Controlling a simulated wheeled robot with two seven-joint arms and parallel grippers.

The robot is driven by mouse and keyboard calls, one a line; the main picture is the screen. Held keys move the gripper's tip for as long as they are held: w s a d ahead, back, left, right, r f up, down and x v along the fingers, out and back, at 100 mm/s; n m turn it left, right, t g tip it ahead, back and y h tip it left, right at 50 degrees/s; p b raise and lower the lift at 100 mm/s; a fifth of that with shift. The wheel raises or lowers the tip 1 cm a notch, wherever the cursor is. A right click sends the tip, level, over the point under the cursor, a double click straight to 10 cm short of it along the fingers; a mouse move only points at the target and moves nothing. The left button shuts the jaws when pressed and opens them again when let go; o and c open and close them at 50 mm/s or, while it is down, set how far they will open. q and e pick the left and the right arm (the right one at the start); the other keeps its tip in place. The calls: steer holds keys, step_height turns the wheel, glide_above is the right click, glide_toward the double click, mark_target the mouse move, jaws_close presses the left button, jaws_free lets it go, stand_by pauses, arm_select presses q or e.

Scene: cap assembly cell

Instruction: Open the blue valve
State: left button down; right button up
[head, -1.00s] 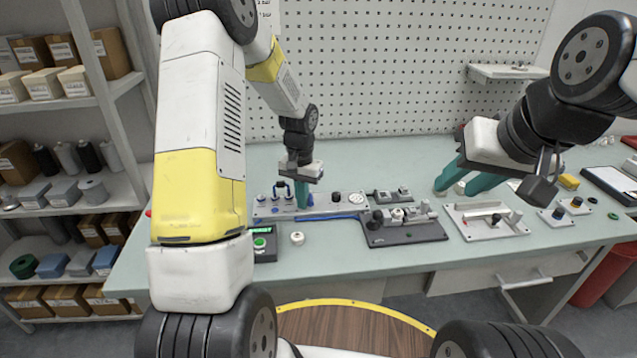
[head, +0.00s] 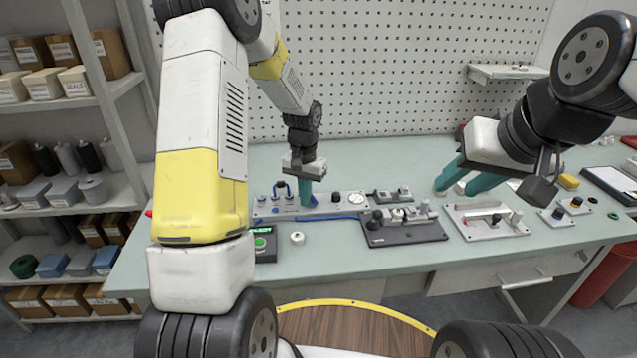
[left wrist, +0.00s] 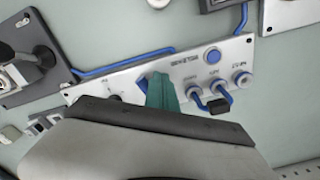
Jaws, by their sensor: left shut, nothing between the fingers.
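A grey panel (head: 268,208) with gauges, ports and a blue hose loop lies on the bench; it also shows in the left wrist view (left wrist: 108,77). My left gripper (head: 305,203) points down at the panel, its teal fingers shut and empty. In the left wrist view, the fingers (left wrist: 161,92) stand right beside a small blue part (left wrist: 143,84), likely the blue valve's handle, which they mostly hide. I cannot tell whether they touch. My right gripper (head: 465,183) is open and empty, low over the bench at the right.
A dark fixture board (head: 405,233) and a light tray (head: 490,225) lie to the right of the panel. A box with a green button (head: 262,243) and a white round part (head: 297,238) are in front. A pegboard (head: 400,70) stands behind.

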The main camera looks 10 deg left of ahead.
arm_select(q)
steer(key=shift+d, duration=0.55)
steer(key=shift+w+d, duration=0.1)
stand_by(0.3)
